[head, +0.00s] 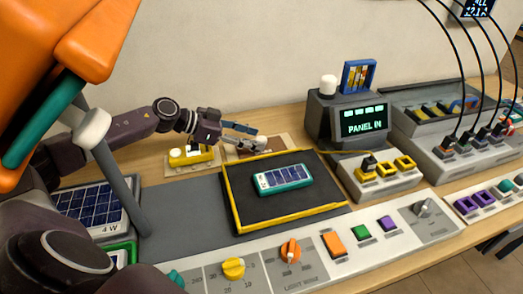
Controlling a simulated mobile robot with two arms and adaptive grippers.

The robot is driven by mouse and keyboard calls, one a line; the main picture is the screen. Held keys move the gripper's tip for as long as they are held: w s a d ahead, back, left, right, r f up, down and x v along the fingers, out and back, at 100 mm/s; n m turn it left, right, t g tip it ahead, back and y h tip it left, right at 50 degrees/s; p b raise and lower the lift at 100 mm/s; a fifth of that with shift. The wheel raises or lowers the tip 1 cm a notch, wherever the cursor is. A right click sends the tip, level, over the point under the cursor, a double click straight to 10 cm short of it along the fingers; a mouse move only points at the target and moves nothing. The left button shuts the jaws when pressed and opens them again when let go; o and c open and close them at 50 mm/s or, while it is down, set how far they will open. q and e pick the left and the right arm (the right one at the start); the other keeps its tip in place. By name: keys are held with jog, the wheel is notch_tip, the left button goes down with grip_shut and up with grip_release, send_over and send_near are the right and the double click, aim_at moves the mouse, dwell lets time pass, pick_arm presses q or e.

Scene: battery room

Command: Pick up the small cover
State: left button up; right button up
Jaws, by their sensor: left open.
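My left gripper (238,135) reaches in from the left over the back of the bench. It is open, with its fingers pointing right above a brown board (279,147). A small pale rounded piece (262,142) shows at the fingertips, over this board. It may be the small cover, but it is too small and partly hidden to be sure. I cannot tell whether the fingers touch it. My right gripper is not in view.
A yellow block (192,156) with a pale knob sits left of the gripper. In front, a black yellow-edged tray (240,205) holds a small teal-framed solar panel (283,179). A "PANEL IN" display box (350,125) stands right. A control strip (330,260) lines the front.

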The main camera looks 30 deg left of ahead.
pick_arm(q)
jog(key=shift+x, duration=0.8)
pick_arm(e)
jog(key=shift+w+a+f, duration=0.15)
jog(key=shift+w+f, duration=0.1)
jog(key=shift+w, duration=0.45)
pick_arm(q)
jog(key=shift+c, duration=0.4)
grip_shut()
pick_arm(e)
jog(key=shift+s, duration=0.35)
pick_arm(q)
jog(key=shift+r, duration=0.1)
